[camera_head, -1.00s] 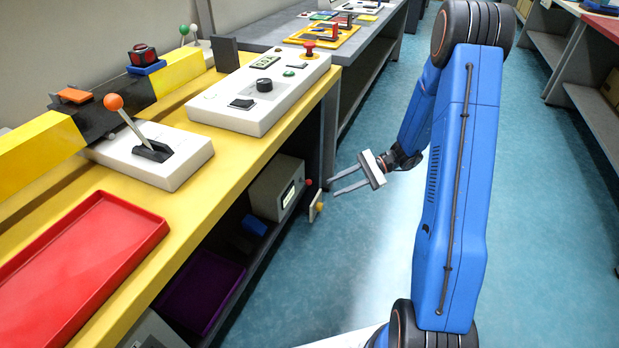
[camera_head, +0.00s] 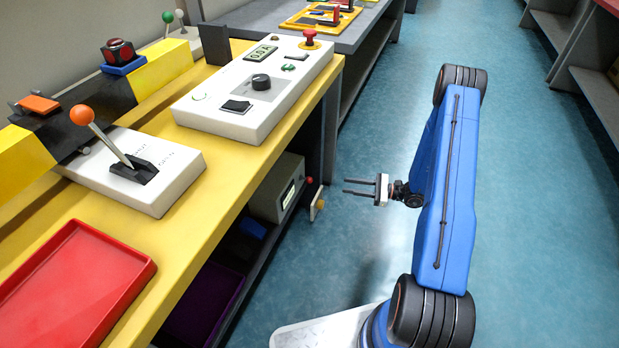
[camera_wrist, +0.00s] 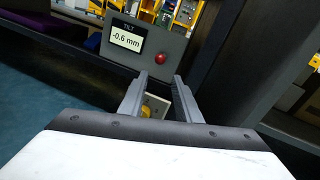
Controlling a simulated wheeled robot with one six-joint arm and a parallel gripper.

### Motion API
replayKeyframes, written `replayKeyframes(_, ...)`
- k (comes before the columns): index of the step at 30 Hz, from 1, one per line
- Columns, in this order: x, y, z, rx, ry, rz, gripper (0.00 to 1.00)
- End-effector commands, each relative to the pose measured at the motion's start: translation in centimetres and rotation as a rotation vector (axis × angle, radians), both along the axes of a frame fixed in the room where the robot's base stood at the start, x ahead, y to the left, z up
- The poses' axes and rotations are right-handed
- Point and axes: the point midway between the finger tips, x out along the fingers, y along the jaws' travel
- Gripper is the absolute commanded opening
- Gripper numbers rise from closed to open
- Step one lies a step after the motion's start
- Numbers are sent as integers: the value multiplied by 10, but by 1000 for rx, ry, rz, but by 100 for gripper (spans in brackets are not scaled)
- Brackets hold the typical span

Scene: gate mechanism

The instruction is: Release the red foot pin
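A small red ball knob (camera_head: 309,180) sits at the right end of a grey box under the yellow bench. In the wrist view the red knob (camera_wrist: 160,58) is on the box's face, beside a display reading -0.6 mm. I cannot tell for sure that it is the foot pin.
The grey box (camera_head: 272,190) stands on the low shelf, near the dark bench leg. The yellow bench (camera_head: 190,235) carries an orange-knobbed lever (camera_head: 82,116), a white control panel (camera_head: 215,108) and a red tray (camera_head: 75,290). The blue floor around my arm is clear.

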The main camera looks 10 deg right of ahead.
Motion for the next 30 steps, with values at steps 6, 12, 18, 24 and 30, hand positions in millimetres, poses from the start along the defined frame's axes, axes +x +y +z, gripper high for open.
replayKeyframes(6, 8, 17, 0, 1, 1, 1, 30)
replayKeyframes(12, 22, 48, 0, 1, 1, 2, 30)
replayKeyframes(18, 36, 79, 0, 1, 1, 2, 30)
replayKeyframes(24, 50, 111, 0, 0, 0, 3, 30)
replayKeyframes(30, 63, 138, 0, 0, 0, 3, 30)
